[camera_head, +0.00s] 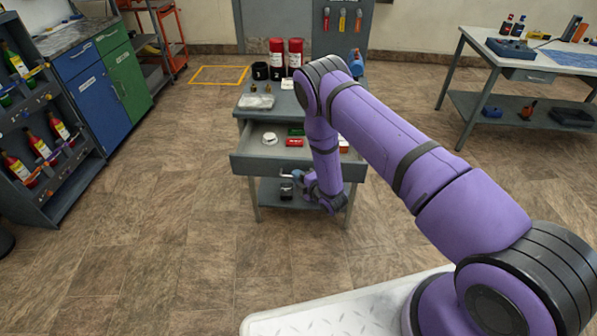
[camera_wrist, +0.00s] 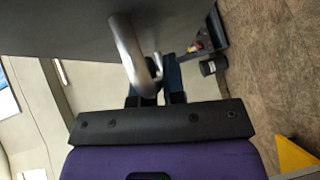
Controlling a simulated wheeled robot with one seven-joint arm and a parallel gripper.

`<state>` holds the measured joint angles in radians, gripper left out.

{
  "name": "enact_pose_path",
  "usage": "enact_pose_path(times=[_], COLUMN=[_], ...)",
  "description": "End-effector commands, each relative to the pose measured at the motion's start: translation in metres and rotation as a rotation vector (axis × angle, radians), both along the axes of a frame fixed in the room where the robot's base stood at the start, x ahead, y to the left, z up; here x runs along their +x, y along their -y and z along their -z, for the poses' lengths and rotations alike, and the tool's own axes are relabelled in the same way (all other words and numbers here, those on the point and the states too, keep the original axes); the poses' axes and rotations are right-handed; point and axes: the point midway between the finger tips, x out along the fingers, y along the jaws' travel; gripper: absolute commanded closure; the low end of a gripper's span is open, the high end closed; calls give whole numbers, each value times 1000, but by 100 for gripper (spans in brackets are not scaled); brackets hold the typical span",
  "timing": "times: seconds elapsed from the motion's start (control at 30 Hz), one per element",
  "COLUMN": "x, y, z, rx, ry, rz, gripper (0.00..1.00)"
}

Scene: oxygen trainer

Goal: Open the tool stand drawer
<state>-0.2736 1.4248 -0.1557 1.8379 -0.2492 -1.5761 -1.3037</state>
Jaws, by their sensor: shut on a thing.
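The tool stand (camera_head: 248,102) is a grey bench in the middle of the head view. Its drawer (camera_head: 258,165) is pulled out toward me, and its inside shows a white round item (camera_head: 269,138) and red and green boxes (camera_head: 294,142). My gripper (camera_head: 290,177) is low at the drawer front. In the wrist view my gripper (camera_wrist: 157,85) is shut on the metal bar handle (camera_wrist: 127,55) below the grey drawer front. The fingertips are partly hidden behind the handle.
Red canisters (camera_head: 286,55) and a clear packet (camera_head: 256,102) are on the stand top. A bottle rack (camera_head: 40,140) and blue and green cabinets (camera_head: 105,75) stand at left. A white-topped table (camera_head: 520,60) stands at right. The floor between is clear.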

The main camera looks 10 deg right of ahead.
Motion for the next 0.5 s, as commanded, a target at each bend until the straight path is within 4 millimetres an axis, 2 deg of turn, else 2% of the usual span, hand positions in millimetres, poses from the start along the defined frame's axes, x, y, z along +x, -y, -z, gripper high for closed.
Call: enact_pose_path(times=[0.4, 0.43, 0.47, 0.5], x=[-3, -3, -3, -3], y=[0, 0, 0, 0], z=[1, 1, 1, 1], rx=[-1, -1, -1, -1], ry=[-2, -2, -2, -2], rz=[1, 1, 1, 1], gripper=[100, 85, 79, 79])
